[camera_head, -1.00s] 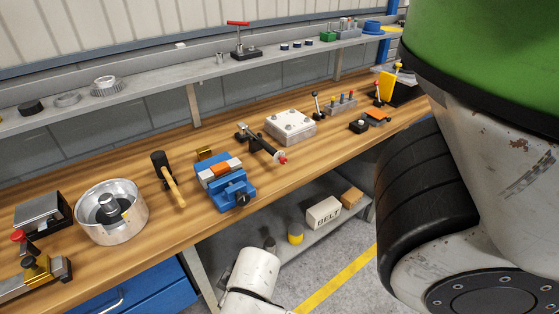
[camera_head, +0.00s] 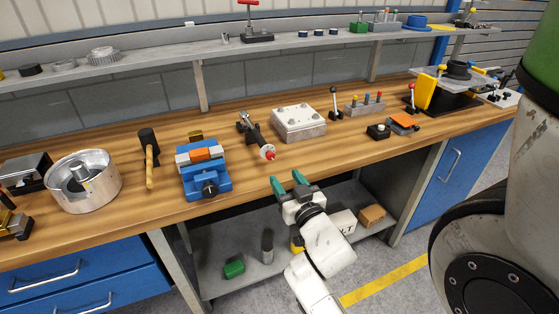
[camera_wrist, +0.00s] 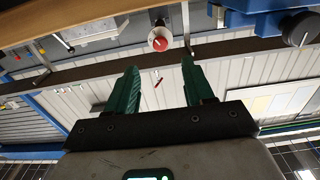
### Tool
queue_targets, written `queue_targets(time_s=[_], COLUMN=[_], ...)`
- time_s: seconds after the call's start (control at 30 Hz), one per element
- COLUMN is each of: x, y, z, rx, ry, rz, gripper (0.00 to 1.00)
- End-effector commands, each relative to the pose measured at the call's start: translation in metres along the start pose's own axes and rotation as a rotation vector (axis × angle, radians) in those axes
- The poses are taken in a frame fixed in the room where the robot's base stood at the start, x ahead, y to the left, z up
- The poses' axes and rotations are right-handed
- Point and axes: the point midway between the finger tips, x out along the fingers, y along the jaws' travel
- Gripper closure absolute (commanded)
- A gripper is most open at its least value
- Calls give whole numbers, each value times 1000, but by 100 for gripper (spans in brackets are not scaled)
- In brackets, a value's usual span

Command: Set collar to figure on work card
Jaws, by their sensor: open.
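A dark cylindrical device (camera_head: 255,138) lies on the wooden bench near its middle, with a pale round collar and red tip (camera_head: 267,152) at its near end. The same pale collar with its red centre (camera_wrist: 159,40) shows in the wrist view, beyond and between my fingertips. My gripper (camera_head: 289,184) is open and empty, with green fingers, in front of the bench edge and apart from the collar. It also shows in the wrist view (camera_wrist: 160,80). Any scale on the collar is too small to read. I cannot make out a work card with a figure.
A blue vise (camera_head: 205,180) with an orange piece stands left of the device. A metal block plate (camera_head: 299,124) lies to the right. A hammer (camera_head: 149,160) and a metal bowl (camera_head: 84,182) are farther left. Below is a shelf (camera_head: 225,250) holding boxes and cans.

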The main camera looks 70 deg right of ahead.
Motion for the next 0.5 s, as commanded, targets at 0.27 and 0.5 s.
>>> queue_targets(time_s=[0.27, 0.5], x=[50, 83], y=[0, 0], z=[-3, -1], rx=[0, 0], ry=[-1, -2], rz=[0, 1], gripper=[48, 48])
